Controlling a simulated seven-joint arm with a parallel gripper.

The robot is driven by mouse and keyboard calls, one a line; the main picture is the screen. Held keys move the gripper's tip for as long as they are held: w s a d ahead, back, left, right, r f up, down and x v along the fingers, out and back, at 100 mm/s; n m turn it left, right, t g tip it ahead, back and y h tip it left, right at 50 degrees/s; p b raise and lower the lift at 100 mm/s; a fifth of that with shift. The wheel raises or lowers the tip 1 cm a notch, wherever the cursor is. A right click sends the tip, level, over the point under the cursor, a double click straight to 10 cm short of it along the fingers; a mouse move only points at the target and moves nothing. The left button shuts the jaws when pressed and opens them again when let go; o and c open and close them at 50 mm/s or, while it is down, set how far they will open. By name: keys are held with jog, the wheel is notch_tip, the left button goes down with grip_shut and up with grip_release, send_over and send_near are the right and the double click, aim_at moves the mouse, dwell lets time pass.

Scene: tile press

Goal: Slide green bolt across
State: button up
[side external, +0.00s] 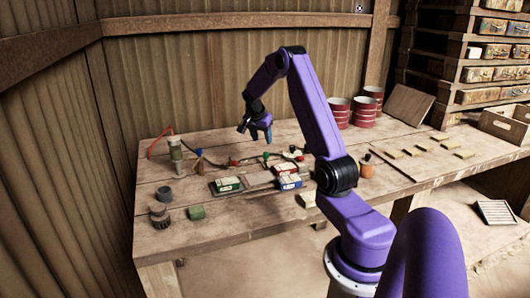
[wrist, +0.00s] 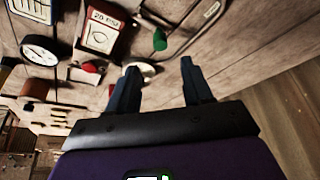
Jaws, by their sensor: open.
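A small green knob (side external: 265,157), which looks like the green bolt's handle, stands on the wooden bench below my gripper (side external: 256,134) in the side external view. In the wrist view the green knob (wrist: 160,40) sits on a thin metal rod or rail, beyond the fingertips and roughly in line with the gap. My gripper (wrist: 159,66) has its two dark fingers spread apart with nothing held between them. The fingers are above the bench and apart from the knob. The far end of the bolt's rail is too small to make out.
A red-framed box (wrist: 100,35), a round dial (wrist: 42,50) and a red knob (wrist: 90,67) lie left of the green knob. Red tins (side external: 366,112) stand at the back. Bare bench lies right in the wrist view.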

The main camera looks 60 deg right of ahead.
aim_at(266, 153)
jog(key=x, duration=0.8)
jog(key=shift+d+f, duration=0.1)
jog(key=shift+f, duration=0.2)
grip_shut()
